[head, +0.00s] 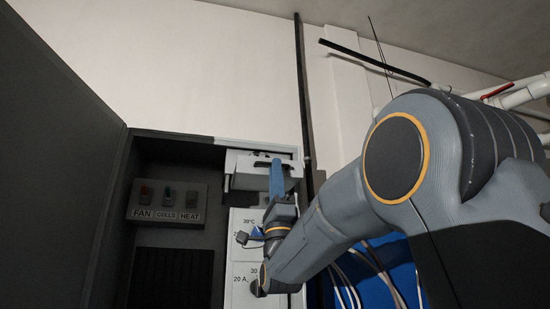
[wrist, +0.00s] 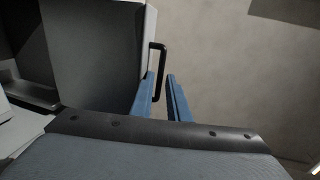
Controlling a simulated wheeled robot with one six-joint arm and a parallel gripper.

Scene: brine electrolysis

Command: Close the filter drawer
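The filter drawer (head: 245,172) is a pale box at the top right of the open cabinet in the head view, and it appears to stand out from the cabinet. In the wrist view the drawer (wrist: 95,50) shows at left as a grey box with a pale front edge. Its black handle (wrist: 163,47) projects to the right from that edge. My gripper (wrist: 160,82) is open, with blue fingers on either side of the handle's lower part. The right finger is apart from it; contact with the left finger is unclear. In the head view my gripper (head: 277,165) overlaps the drawer front.
The dark cabinet door (head: 60,150) stands open at left. A switch panel (head: 166,203) marked FAN, CELLS and HEAT is inside the cabinet. A white dial panel (head: 240,270) lies below the drawer, partly behind my arm. Cables (head: 350,285) and a blue surface are at lower right.

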